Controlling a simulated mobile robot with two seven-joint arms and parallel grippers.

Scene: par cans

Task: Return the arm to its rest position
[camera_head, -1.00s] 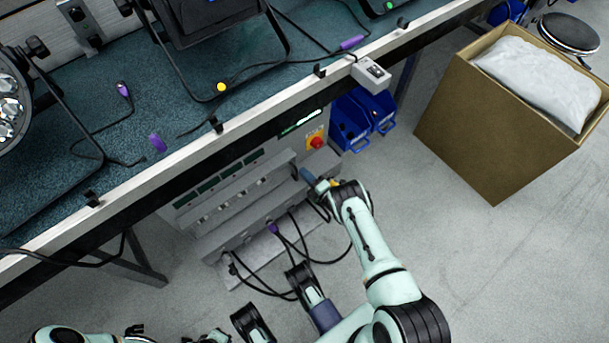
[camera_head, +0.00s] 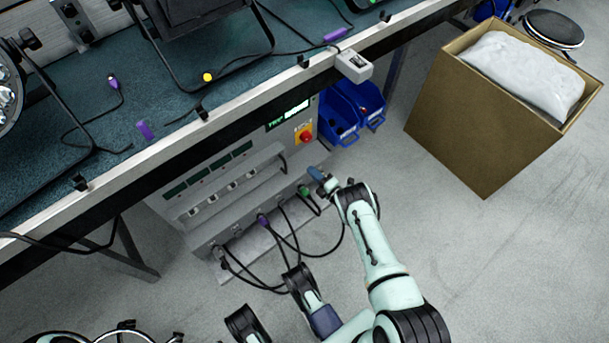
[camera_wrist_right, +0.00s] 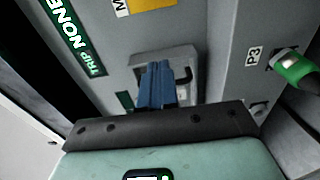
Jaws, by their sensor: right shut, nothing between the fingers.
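My right arm (camera_head: 380,250) reaches up from the bottom right to the power unit (camera_head: 240,180) under the bench. Its right gripper (camera_head: 316,174) is shut and empty, with blue fingers together. In the wrist view the fingers (camera_wrist_right: 157,84) point at a grey recessed handle or bracket (camera_wrist_right: 165,60) on the unit; I cannot tell whether they touch it. A green plug (camera_head: 304,191) sits in the unit just left of the gripper; in the wrist view it is at the right (camera_wrist_right: 297,70), by the label P3. My left gripper is not in view.
Black cables hang from the unit, one with a purple plug (camera_head: 263,221). A red button (camera_head: 305,137) and blue bins (camera_head: 345,115) are close to the gripper. The bench edge (camera_head: 240,92) runs above. A cardboard box (camera_head: 480,130) stands right; floor between is clear.

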